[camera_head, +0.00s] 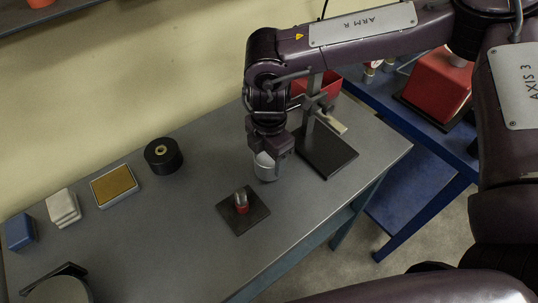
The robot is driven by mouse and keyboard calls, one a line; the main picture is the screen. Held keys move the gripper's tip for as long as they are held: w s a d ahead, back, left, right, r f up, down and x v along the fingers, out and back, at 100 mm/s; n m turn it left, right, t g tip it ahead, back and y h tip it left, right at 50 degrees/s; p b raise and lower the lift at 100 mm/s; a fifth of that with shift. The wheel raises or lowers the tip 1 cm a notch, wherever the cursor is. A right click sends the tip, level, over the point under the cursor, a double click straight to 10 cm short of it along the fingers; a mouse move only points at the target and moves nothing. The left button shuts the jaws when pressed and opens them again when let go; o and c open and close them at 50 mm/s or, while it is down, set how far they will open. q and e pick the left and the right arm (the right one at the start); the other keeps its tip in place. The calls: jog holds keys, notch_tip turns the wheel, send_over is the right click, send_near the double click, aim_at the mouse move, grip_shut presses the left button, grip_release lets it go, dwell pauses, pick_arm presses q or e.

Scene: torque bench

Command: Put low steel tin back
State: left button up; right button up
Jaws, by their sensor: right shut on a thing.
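The low steel tin (264,168) is a short silvery cylinder below my right wrist in the head view. My right gripper (267,157) is shut on it from above, and the jaws hide its upper part. The tin is over the grey bench (190,222), behind and to the right of a dark square mat (228,217). I cannot tell whether its base touches the bench.
A dark-based stand (328,158) is close right of the tin. A black roll (163,154), yellow-topped box (114,186), white blocks (63,208) and blue block (19,232) line the back left. The front middle is clear.

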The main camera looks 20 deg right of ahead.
pick_arm(q)
jog(key=shift+s+a, duration=0.1)
jog(key=shift+s, duration=0.15)
pick_arm(e)
jog(key=shift+f, duration=0.25)
pick_arm(q)
jog(key=shift+f, duration=0.1)
pick_arm(e)
jog(key=shift+f, duration=0.15)
jog(key=o, duration=1.2)
jog(key=shift+c, duration=0.2)
pick_arm(q)
jog(key=shift+f+b, duration=0.65)
jog(key=shift+b, duration=0.15)
pick_arm(e)
notch_tip(320, 180, up, 12)
pick_arm(q)
jog(key=shift+r, duration=0.15)
pick_arm(e)
jog(key=shift+r, duration=0.25)
